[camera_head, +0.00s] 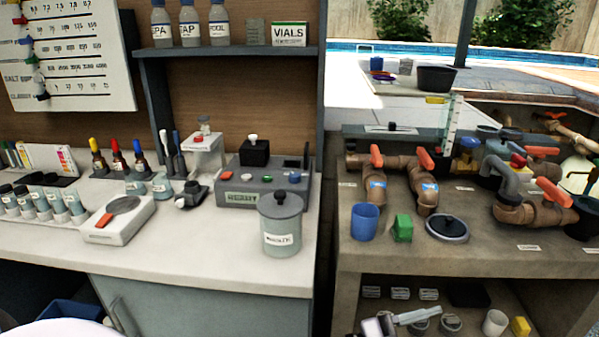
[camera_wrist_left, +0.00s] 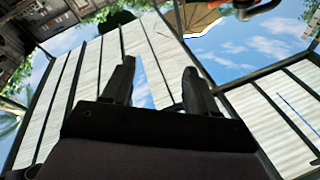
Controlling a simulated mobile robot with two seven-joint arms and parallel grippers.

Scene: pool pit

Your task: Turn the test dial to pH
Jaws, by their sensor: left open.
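A grey tester box (camera_head: 262,186) with a green label, a red button and a blue button stands on the light counter. A black block with a pale knob (camera_head: 253,138) sits on its top at the back. A white unit with a round grey disc and a red-orange part (camera_head: 120,207) lies further left. I cannot tell which of these carries the test dial, and no pH marking is readable. My left gripper (camera_wrist_left: 158,66) is open and empty in the left wrist view, against roof slats and sky. It is not seen in the head view, nor is my right gripper.
A lidded grey canister (camera_head: 281,223) stands in front of the tester box, near the counter's right edge. Dropper bottles (camera_head: 118,157) and several vials (camera_head: 40,200) stand to the left. A gap separates the counter from the pipe bench (camera_head: 390,258) on the right.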

